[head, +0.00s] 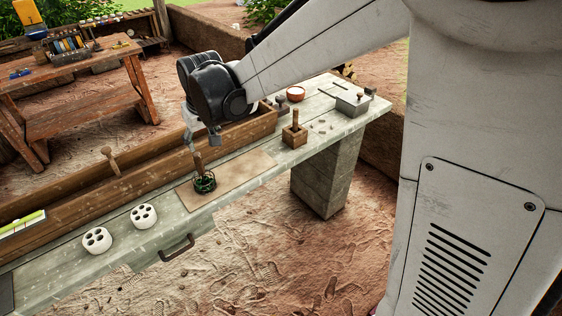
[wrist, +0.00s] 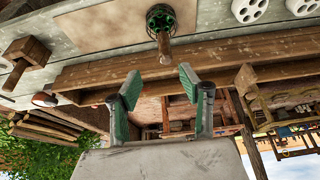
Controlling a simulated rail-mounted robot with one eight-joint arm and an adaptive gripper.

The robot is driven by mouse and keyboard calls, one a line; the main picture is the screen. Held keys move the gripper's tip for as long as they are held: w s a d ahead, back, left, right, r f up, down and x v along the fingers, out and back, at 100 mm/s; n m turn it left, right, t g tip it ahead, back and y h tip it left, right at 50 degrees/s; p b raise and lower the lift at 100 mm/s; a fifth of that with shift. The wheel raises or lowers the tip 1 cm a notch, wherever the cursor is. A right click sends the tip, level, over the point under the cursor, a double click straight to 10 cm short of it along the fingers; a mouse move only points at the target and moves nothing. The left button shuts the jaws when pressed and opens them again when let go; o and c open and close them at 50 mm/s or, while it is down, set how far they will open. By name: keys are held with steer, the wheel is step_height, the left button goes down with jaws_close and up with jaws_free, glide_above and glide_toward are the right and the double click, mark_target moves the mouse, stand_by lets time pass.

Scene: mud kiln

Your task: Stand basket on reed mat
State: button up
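The basket (head: 205,185) is a small dark, round holder with green parts and a wooden handle-like piece sticking up from it. It appears upright on the tan reed mat (head: 240,170), near the mat's left end. The wrist view also shows the basket (wrist: 159,16) and the mat (wrist: 100,32) at the top. My gripper (head: 190,140) is above and slightly behind the basket, apart from it. In the wrist view my gripper (wrist: 160,83) has its two green-padded fingers spread with nothing between them.
Two white holed cylinders (head: 97,240) stand left on the bench. A long wooden trough (head: 150,155) runs behind the mat. A wooden block with a handle (head: 295,137), a reddish bowl (head: 296,94) and a grey box (head: 352,104) stand right. Bare bench lies between cylinders and mat.

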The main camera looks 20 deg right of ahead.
steer(key=s+d+r+m, duration=0.1)
steer(key=s+d+r, duration=0.5)
steer(key=s+d, duration=0.15)
steer(key=s+d+m+t, duration=0.1)
steer(key=s+d, duration=0.2)
steer(key=s, duration=0.3)
steer(key=s+d+t+h, duration=0.1)
steer(key=s+d, duration=0.2)
steer(key=s, duration=0.4)
steer(key=s+d+m, duration=0.1)
steer(key=s+d, duration=0.3)
steer(key=s, duration=0.3)
steer(key=shift+s+f+m+t, duration=0.2)
steer(key=shift+m+t, duration=0.1)
steer(key=shift+t, duration=0.1)
